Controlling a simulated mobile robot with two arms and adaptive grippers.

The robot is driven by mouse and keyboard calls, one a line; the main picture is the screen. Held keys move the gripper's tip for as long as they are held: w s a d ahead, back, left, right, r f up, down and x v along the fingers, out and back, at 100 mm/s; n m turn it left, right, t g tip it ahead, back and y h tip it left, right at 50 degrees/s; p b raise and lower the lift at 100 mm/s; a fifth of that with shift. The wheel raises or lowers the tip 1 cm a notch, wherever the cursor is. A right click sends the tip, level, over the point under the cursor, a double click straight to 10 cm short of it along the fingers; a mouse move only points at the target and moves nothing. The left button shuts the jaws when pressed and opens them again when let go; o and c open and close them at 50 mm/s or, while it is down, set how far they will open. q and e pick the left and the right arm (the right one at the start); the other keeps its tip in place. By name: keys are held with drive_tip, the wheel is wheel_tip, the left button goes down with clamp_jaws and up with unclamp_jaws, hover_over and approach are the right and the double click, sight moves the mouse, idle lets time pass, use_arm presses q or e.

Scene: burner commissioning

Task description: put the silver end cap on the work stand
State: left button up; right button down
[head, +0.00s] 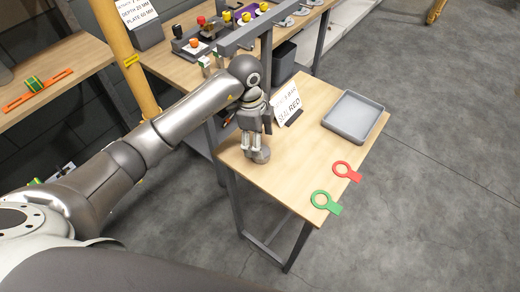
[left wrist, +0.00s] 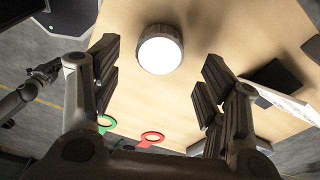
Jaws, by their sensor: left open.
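The silver end cap (head: 261,155) is a short grey cylinder standing on the wooden top of the small work stand (head: 310,113), near its left corner. In the left wrist view the cap (left wrist: 160,50) shows a bright round top and a dark ridged rim. My left gripper (head: 254,143) points down just above and beside the cap. It is open, with its two padded fingers (left wrist: 160,80) wide apart and nothing between them. A dark arm with what looks like my right gripper (left wrist: 42,72) shows at the left wrist view's left edge, too small to read.
A grey tray (head: 353,116) stands at the stand's far right. A red tag (head: 345,171) and a green tag (head: 325,202) lie at its right edge. A printed sign (head: 287,104) stands close behind my gripper. A workbench (head: 180,65) with a rail adjoins behind.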

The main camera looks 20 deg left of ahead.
use_arm(q)
wheel_tip(320, 180, up, 7)
drive_tip(key=b, duration=0.1)
drive_tip(key=shift+a+b, duration=0.3)
drive_tip(key=shift+a, duration=0.15)
